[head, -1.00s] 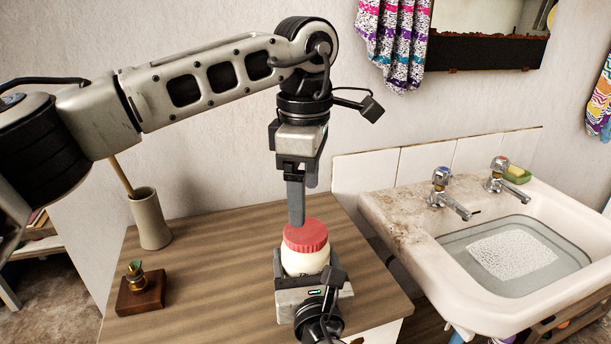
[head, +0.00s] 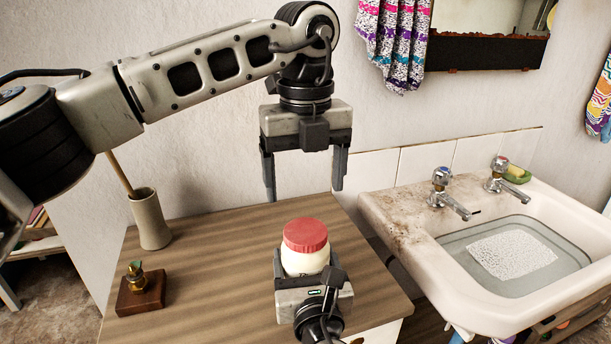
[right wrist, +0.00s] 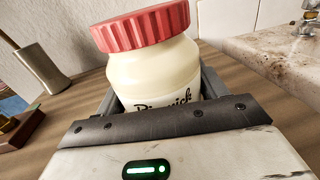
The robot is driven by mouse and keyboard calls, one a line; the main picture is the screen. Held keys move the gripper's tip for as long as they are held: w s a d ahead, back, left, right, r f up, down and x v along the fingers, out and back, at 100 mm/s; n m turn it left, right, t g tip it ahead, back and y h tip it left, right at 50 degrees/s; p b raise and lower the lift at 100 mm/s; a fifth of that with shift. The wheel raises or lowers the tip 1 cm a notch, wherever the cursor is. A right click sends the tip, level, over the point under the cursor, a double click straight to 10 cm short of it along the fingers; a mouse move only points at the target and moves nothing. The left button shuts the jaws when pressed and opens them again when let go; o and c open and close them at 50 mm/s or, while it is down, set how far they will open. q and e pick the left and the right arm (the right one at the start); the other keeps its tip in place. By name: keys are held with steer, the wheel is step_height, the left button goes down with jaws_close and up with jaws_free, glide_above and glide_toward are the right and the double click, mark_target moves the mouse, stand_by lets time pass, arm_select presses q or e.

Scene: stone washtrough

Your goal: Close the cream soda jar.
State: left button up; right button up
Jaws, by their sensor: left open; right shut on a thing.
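The cream soda jar (head: 304,262) stands on the wooden counter with a ridged red lid (head: 306,235) sitting on its mouth. In the right wrist view the cream jar (right wrist: 155,75) shows part of a dark label, and the red lid (right wrist: 142,25) sits on top; I cannot tell whether it is screwed tight. My right gripper (head: 303,275) is shut around the jar's body from the front. My left gripper (head: 304,190) is open and empty, above and behind the lid, apart from it, with its fingers pointing down.
A wooden counter (head: 220,250) carries a beige vase (head: 150,220) with a stick and a small brown block with a brass piece (head: 141,290) at the left. A stone basin (head: 395,215) with taps and water stands at the right.

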mark_target(306, 230)
stand_by(0.3)
arm_select(q)
steer(key=shift+f, duration=4)
steer(key=c, duration=1)
steer(key=m, duration=1.2)
steer(key=shift+m, duration=0.4)
steer(key=m, duration=1.4)
steer(key=shift+m, duration=0.4)
steer(key=o, duration=1.2)
steer(key=shift+c, duration=0.2)
